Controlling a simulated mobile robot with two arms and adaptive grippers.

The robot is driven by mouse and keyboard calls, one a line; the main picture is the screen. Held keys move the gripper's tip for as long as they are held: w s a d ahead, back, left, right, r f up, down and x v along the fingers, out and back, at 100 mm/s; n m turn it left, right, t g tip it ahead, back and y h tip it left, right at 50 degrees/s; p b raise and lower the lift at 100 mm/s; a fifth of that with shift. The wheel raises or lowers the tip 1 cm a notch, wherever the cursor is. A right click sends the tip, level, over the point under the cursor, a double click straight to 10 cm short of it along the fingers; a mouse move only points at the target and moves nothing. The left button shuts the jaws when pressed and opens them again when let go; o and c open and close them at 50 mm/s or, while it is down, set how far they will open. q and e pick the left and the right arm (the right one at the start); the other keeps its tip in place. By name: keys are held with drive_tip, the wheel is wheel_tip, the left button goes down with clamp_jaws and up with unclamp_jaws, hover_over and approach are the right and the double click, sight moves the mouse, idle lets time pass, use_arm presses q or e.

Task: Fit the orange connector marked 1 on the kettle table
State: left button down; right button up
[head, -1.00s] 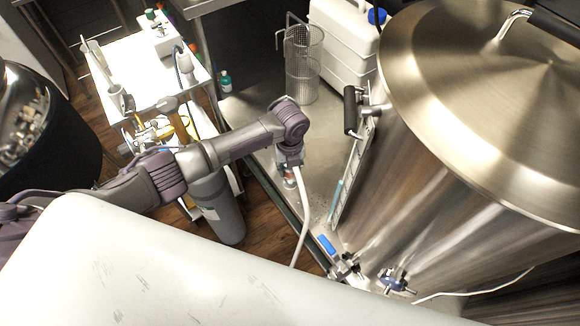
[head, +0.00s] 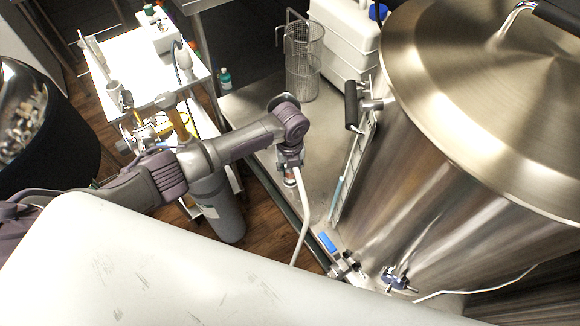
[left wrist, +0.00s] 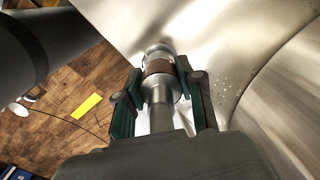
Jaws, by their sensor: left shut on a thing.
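My left gripper (head: 291,168) is over the left part of the steel kettle table (head: 262,118). In the left wrist view its green-padded fingers (left wrist: 160,92) are closed around a metal connector with a brown-orange band (left wrist: 158,67). My right gripper is not in view.
A large steel kettle (head: 470,130) fills the right side. A blue-handled valve (head: 394,279) and a blue piece (head: 327,242) are near the front edge. A wire basket (head: 302,65) and white canister (head: 340,38) stand behind. A white cart (head: 140,75) stands left.

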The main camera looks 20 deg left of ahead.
use_arm(q)
drive_tip(key=shift+f, duration=0.45)
drive_tip(key=c, duration=0.6)
unclamp_jaws()
drive_tip(key=shift+c, duration=0.2)
